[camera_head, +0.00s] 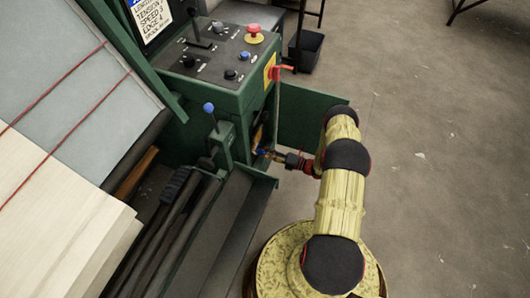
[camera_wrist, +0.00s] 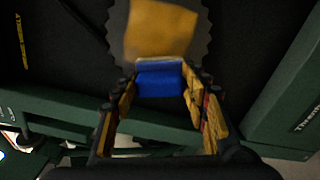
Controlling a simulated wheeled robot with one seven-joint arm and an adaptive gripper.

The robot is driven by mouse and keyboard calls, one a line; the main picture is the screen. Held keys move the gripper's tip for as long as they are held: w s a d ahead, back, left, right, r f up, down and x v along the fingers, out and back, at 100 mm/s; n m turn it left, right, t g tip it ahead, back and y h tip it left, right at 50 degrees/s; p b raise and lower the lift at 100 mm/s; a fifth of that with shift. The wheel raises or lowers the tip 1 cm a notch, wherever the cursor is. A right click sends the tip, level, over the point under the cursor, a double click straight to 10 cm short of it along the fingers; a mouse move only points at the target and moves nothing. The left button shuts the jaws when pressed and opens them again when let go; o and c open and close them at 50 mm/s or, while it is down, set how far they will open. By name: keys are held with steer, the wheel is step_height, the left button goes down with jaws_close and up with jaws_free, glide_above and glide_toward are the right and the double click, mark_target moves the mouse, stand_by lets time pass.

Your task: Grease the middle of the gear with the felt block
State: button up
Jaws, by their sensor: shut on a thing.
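In the wrist view, the felt block (camera_wrist: 160,84) is blue with a pale strip along its far edge. My gripper (camera_wrist: 158,88) is shut on it, with a finger on each side. The grey toothed gear (camera_wrist: 117,32) stands just beyond the block, its top cut off by the picture edge. A yellow-orange patch (camera_wrist: 162,28) covers the gear's middle. The block's pale edge lies close to the patch's lower side; I cannot tell whether they touch. In the head view, my gripper (camera_head: 269,154) reaches into the green machine's side, and the gear is mostly hidden there.
The green machine has a control panel (camera_head: 217,50) with a red button (camera_head: 254,35), a blue-knobbed lever (camera_head: 209,107) and a red handle (camera_head: 283,68). A green side plate (camera_head: 308,118) stands behind my arm. Dark rollers (camera_head: 165,220) lie to the left. Open floor (camera_head: 440,150) is on the right.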

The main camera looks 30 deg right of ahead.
steer(key=shift+w+d+b, duration=0.45)
steer(key=shift+w+d, duration=0.6)
steer(key=shift+d, duration=0.3)
steer(key=shift+w+d+b, duration=0.45)
steer(key=shift+w+d, duration=0.55)
steer(key=shift+d, duration=0.3)
steer(key=shift+r+p, duration=0.3)
steer(key=shift+r, duration=0.45)
steer(key=shift+s+a+p, duration=0.4)
steer(key=shift+s+a, duration=0.75)
steer(key=shift+a, duration=0.25)
steer(key=shift+s+a+p, duration=0.4)
steer(key=shift+s+a, duration=0.7)
steer(key=shift+a, duration=0.25)
steer(key=shift+w+r+p, duration=0.1)
steer(key=shift+r+p, duration=0.25)
steer(key=shift+r, duration=0.4)
steer(key=shift+w+d+f+b, duration=0.1)
steer(key=shift+w+d+b, duration=0.85)
steer(key=shift+d+b, duration=0.25)
steer(key=shift+w+d, duration=0.25)
steer(key=shift+w, duration=0.05)
steer(key=shift+w+d, duration=0.5)
steer(key=shift+d, duration=0.15)
steer(key=shift+w+d, duration=0.45)
steer(key=shift+d, duration=0.2)
